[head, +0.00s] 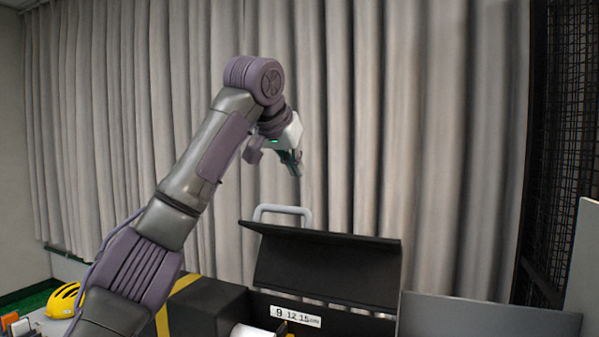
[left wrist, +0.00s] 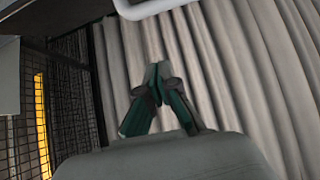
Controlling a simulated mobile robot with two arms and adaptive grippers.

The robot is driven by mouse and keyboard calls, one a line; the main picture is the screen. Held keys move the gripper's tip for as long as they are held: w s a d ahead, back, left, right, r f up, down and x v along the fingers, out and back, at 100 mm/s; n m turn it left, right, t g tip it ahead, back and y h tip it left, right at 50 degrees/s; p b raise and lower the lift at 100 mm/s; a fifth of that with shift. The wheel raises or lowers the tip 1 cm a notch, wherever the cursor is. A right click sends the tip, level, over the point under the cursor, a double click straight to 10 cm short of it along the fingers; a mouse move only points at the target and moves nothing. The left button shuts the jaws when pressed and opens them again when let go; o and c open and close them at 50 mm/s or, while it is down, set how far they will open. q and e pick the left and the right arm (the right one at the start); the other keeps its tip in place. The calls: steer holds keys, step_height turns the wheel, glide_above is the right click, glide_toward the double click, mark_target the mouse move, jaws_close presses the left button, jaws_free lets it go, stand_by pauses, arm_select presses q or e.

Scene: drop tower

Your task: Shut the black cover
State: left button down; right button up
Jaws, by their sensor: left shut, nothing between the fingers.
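The black cover (head: 325,264) stands raised and tilted back at the bottom centre of the head view, with a dark gap below it over the black box. A light grey handle (head: 283,211) rises behind its top left edge. My left gripper (head: 297,172) is shut and empty, above the cover and apart from it, in front of the curtain. In the left wrist view its fingertips (left wrist: 157,68) meet, and a pale curved bar (left wrist: 150,8) crosses the top edge. My right gripper is not in view.
A yellow helmet (head: 64,301) lies far left. Grey curtains (head: 430,130) hang behind.

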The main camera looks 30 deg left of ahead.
mark_target(300, 208)
arm_select(q)
steer(key=f+p, duration=0.1)
steer(key=f, duration=0.1)
steer(key=w+f+p, duration=0.1)
steer(key=f+p, duration=0.1)
steer(key=w+f+p, duration=0.1)
steer(key=f, duration=0.2)
steer(key=shift+w+a, duration=0.15)
steer(key=shift+w, duration=0.05)
steer(key=shift+s, duration=0.2)
steer(key=shift+w+f, duration=0.25)
